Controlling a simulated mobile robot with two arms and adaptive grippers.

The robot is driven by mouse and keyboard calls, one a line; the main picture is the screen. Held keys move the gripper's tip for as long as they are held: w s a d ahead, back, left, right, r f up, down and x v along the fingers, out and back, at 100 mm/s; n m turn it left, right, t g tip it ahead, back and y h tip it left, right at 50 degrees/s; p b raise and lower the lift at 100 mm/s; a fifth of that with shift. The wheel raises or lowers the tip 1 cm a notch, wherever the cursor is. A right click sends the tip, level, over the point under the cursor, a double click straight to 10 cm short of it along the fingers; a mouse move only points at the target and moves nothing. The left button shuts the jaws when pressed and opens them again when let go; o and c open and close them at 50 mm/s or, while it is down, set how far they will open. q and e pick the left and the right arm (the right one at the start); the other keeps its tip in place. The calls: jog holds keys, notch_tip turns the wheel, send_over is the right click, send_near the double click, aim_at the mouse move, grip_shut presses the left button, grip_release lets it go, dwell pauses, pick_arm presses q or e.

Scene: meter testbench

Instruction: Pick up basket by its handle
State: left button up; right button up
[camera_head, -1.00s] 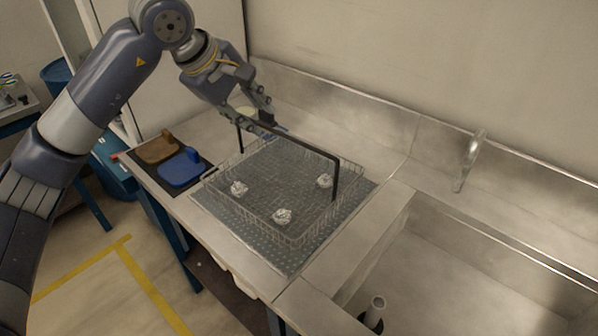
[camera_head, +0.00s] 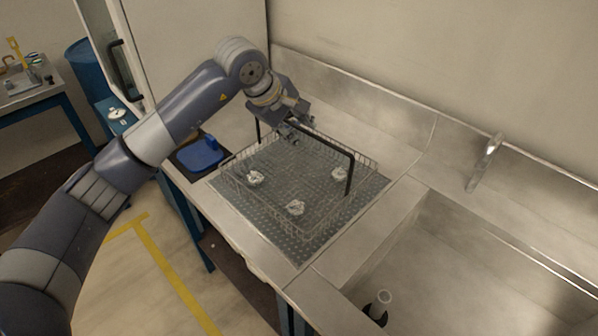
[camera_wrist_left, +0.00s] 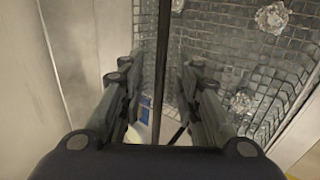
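The wire basket (camera_head: 262,207) stands on a dark perforated mat (camera_head: 300,254) on the steel counter, with several crumpled white pieces inside. Its dark handle (camera_head: 338,149) stands upright over it as a bar on two posts. My left gripper (camera_head: 296,134) is at the handle's bar, left of its middle, pointing down. In the left wrist view, the handle (camera_wrist_left: 163,50) runs between the two spread fingers (camera_wrist_left: 158,75), with gaps on both sides. The gripper hides part of the bar in the head view. My right gripper is not in view.
A blue scoop-like object (camera_head: 201,154) lies left of the basket. A steel sink (camera_head: 460,265) with an upright pipe (camera_head: 380,304) is at the right, and a faucet (camera_head: 483,162) is on the back wall. Counter space right of the mat is clear.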

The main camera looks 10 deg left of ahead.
pick_arm(q)
jog(key=shift+w+f, duration=0.1)
grip_shut()
